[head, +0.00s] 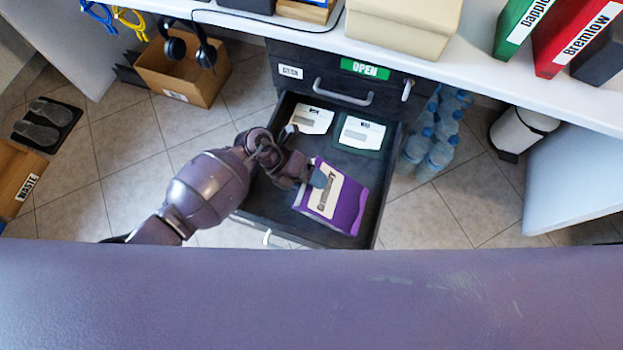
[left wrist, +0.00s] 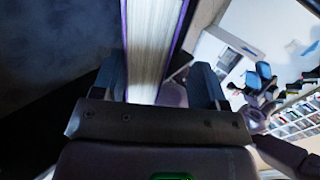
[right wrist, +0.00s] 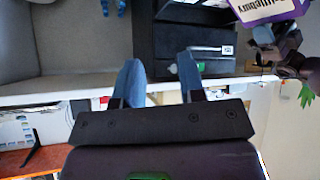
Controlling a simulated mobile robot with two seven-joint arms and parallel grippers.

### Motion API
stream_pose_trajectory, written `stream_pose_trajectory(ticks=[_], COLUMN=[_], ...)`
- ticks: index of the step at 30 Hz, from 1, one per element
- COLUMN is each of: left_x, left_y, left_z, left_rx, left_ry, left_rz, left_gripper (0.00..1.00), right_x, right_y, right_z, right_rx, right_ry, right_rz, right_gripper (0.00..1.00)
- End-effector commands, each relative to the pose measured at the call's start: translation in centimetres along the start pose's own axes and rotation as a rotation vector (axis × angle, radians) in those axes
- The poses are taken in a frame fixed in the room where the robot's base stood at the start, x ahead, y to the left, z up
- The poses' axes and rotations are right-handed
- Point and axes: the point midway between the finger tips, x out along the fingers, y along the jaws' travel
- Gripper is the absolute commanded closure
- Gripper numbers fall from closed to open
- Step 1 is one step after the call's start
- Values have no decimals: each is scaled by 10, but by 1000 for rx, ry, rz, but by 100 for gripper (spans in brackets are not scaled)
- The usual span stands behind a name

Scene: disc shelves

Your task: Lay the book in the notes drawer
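The purple book (head: 346,208) with a white title label lies tilted in the open dark drawer (head: 279,190). My left gripper (head: 312,178) is at the book's left side, with one finger over its cover. In the left wrist view the book's page edge (left wrist: 152,45) stands between the fingers (left wrist: 160,78). A gap shows beside the right finger, so this gripper looks open around the book. My right gripper (right wrist: 160,75) is open and empty. The book's label (right wrist: 262,8) also shows in the right wrist view.
Two white-labelled items (head: 310,119) and (head: 360,132) lie at the back of the drawer. A green OPEN sign (head: 365,69) is on the cabinet front above. Water bottles (head: 437,130) stand right of the drawer; a cardboard box (head: 182,72) stands left.

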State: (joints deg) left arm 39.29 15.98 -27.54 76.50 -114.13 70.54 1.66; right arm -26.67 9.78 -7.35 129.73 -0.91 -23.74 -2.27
Motion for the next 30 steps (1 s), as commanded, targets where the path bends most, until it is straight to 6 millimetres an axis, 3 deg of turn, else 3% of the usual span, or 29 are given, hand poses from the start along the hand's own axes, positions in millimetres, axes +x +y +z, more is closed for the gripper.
stream_pose_trajectory(ticks=[5, 15, 30], left_x=[-37, -89, -99], left_y=[-4, -3, -1], left_z=[4, 3, 1], left_rx=[10, 7, 3], left_ry=[-9, -7, -4], left_rz=[8, 4, 0], left_gripper=[34, 34, 34], right_x=[-4, -10, -10], right_y=[3, 5, 4], right_z=[-8, 8, 8], right_rx=[19, 52, 63], right_ry=[10, -34, -39], right_rz=[5, 9, 9], right_gripper=[63, 63, 63])
